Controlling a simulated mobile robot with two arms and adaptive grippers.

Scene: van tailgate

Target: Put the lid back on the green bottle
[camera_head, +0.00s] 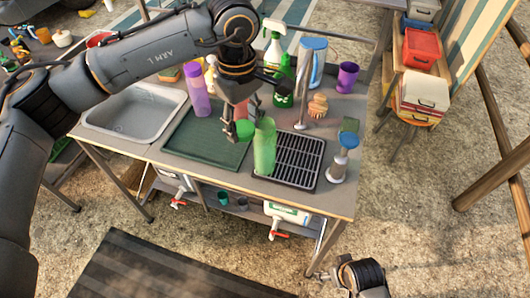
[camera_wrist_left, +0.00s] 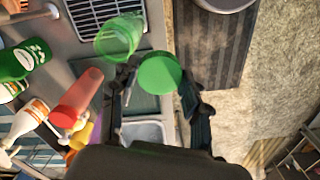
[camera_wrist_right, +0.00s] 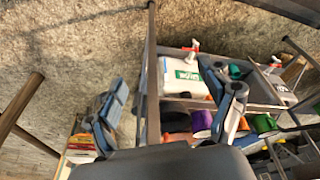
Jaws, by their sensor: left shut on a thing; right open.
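The green bottle (camera_head: 264,150) is translucent and stands upright at the left edge of the black drain rack. In the left wrist view the bottle (camera_wrist_left: 119,38) shows an open top. My left gripper (camera_head: 237,132) is shut on the round green lid (camera_head: 244,130). It holds the lid just left of the bottle's upper part in the head view, apart from its mouth. The lid (camera_wrist_left: 159,73) lies between the fingers in the left wrist view. My right gripper (camera_head: 322,276) is open and empty, low in front of the counter; its spread fingers show in the right wrist view (camera_wrist_right: 165,110).
The black drain rack (camera_head: 297,160) lies right of a dark green mat (camera_head: 185,148) and a sink (camera_head: 130,112). Behind the bottle stand a green spray bottle (camera_head: 284,82), a faucet (camera_head: 304,105) and a blue jug (camera_head: 312,62). A blue-topped dispenser (camera_head: 345,150) stands at the right.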

